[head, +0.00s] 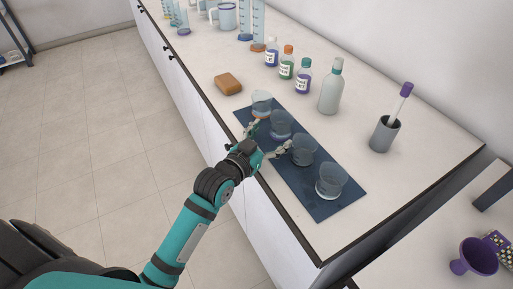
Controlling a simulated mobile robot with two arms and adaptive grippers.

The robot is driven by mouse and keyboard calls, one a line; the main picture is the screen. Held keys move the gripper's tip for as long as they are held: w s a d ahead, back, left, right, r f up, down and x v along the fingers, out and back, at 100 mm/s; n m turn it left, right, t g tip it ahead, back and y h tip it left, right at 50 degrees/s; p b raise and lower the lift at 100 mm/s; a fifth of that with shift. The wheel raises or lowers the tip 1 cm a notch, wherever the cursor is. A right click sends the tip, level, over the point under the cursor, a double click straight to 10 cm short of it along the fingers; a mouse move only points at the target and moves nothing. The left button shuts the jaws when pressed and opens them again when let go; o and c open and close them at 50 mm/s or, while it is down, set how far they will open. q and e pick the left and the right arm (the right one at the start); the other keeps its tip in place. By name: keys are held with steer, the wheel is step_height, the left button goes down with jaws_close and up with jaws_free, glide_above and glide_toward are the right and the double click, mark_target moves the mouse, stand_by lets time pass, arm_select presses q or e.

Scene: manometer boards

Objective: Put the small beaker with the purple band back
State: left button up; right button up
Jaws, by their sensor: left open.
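Several small clear beakers stand upright in a row on a dark blue mat (316,207). The second from the far end (281,124) has a bluish-purple tint low down and looks like the one with the purple band. My left gripper (270,138) is open, with its fingers spread at the near side of this beaker, one finger to its left and one to its right. I cannot tell whether they touch it. The other beakers are the far one (261,102) with an orange-brown tint at its base, a dark-based one (303,149) and a pale-based one (331,180). My right gripper is not in view.
A brown sponge-like block (228,83) lies beyond the mat. Small labelled bottles (287,66), a grey-green bottle (331,88) and a grey cup (384,134) with a purple-capped stick stand behind. A purple funnel (474,257) is at lower right. The counter's front edge runs beside my arm.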

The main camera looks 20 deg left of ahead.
arm_select(q)
steer(key=v, duration=0.8)
steer(key=shift+b, duration=0.3)
steer(key=shift+s, duration=0.1)
